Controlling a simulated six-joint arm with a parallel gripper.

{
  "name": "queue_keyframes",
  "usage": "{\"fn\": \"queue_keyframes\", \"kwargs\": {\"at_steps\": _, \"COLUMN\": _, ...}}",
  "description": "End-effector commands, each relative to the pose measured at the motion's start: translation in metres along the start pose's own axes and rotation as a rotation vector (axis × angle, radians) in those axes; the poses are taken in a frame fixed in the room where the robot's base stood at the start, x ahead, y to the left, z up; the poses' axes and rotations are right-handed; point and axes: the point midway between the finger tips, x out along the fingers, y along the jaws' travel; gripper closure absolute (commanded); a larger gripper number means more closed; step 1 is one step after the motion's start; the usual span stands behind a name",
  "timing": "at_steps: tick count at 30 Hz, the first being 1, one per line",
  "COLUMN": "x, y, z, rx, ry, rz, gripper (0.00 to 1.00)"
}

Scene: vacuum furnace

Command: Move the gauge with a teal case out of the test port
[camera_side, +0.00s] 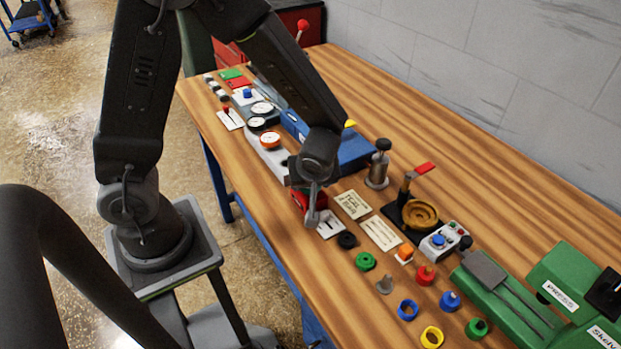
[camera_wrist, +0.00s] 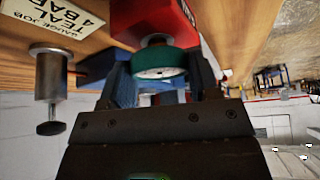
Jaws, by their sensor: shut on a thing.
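The gauge with a teal case (camera_wrist: 176,60) is between my gripper's two fingers (camera_wrist: 161,82) in the wrist view, and they are shut on it. Part of its white dial face shows. Its metal stem side points at a red block (camera_wrist: 150,20), probably the test port. I cannot tell whether the stem is still in the block or just clear of it. In the side view the red block (camera_side: 303,200) is at the table's near edge, partly hidden under my wrist. The gauge is hidden there.
A card reading TEAL 4 BAR (camera_side: 352,204) lies beside the red block. A metal post with a black knob (camera_side: 377,170) stands behind it. Other gauges, including an orange one (camera_side: 270,139), sit on a grey rack to the left. Coloured caps and rings lie to the right.

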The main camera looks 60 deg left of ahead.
Motion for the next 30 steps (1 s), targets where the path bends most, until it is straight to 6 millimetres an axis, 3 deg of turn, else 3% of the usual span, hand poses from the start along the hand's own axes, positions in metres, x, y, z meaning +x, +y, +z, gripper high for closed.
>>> {"fn": "queue_keyframes", "kwargs": {"at_steps": 18, "x": 0.0036, "y": 0.0000, "z": 0.0021, "rx": -0.001, "ry": 0.000, "rz": -0.001, "gripper": 0.74}}
{"fn": "queue_keyframes", "kwargs": {"at_steps": 19, "x": 0.0037, "y": 0.0000, "z": 0.0021, "rx": -0.001, "ry": 0.000, "rz": -0.001, "gripper": 0.43}}
{"fn": "queue_keyframes", "kwargs": {"at_steps": 28, "x": 0.0035, "y": 0.0000, "z": 0.0020, "rx": -0.001, "ry": 0.000, "rz": 0.000, "gripper": 0.14}}
{"fn": "queue_keyframes", "kwargs": {"at_steps": 30, "x": 0.0035, "y": 0.0000, "z": 0.0020, "rx": -0.001, "ry": 0.000, "rz": 0.000, "gripper": 0.14}}
